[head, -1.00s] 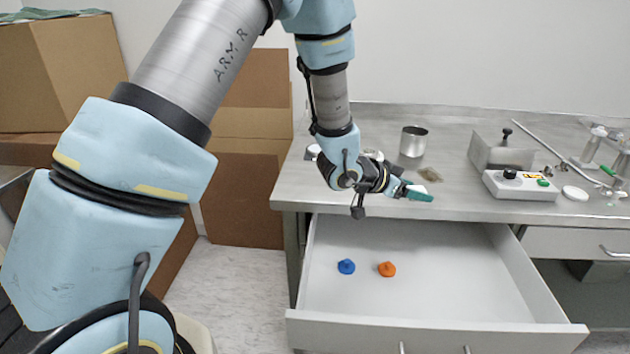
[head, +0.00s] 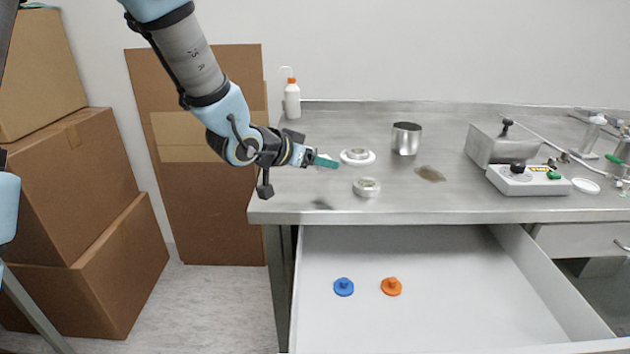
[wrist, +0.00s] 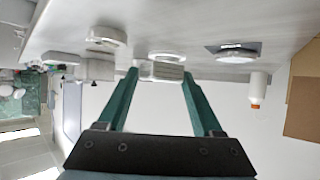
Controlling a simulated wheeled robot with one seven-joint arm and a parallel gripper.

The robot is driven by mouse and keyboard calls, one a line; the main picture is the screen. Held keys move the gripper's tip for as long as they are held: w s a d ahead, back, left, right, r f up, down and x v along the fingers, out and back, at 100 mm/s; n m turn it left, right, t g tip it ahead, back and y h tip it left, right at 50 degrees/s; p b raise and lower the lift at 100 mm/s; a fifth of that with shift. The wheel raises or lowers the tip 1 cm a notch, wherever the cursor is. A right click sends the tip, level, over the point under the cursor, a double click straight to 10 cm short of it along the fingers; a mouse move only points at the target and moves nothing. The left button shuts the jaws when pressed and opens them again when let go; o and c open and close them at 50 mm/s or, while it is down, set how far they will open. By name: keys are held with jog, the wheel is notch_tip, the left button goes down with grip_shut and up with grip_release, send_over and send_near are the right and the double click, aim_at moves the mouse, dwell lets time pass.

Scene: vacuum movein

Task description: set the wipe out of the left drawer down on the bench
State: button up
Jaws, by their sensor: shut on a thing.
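My gripper (head: 325,162) has teal fingers, which also show in the wrist view (wrist: 160,75). It is shut on a pale, folded block, which looks like the wipe (wrist: 161,71), held between the fingertips. In the head view the wipe is mostly hidden by the fingers. My gripper is above the left end of the steel bench (head: 290,190), with a shadow on the top below it. The left drawer (head: 440,310) is pulled open and holds a blue knobbed piece (head: 343,287) and an orange one (head: 391,286).
Near my gripper are a white dish with a metal ring (head: 358,157), another metal ring (head: 366,188) and a steel cup (head: 406,138). A brown stain (head: 430,173) lies right of them. A white bottle (head: 292,99) stands behind. The bench's front strip is clear.

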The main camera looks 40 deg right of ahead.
aim_at(319, 189)
jog(key=shift+f, duration=2.35)
jog(key=shift+s+f, duration=0.1)
jog(key=shift+f, duration=0.05)
jog(key=o, duration=1.3)
jog(key=shift+r, duration=0.35)
jog(key=v, duration=1.1)
jog(key=shift+a, duration=0.45)
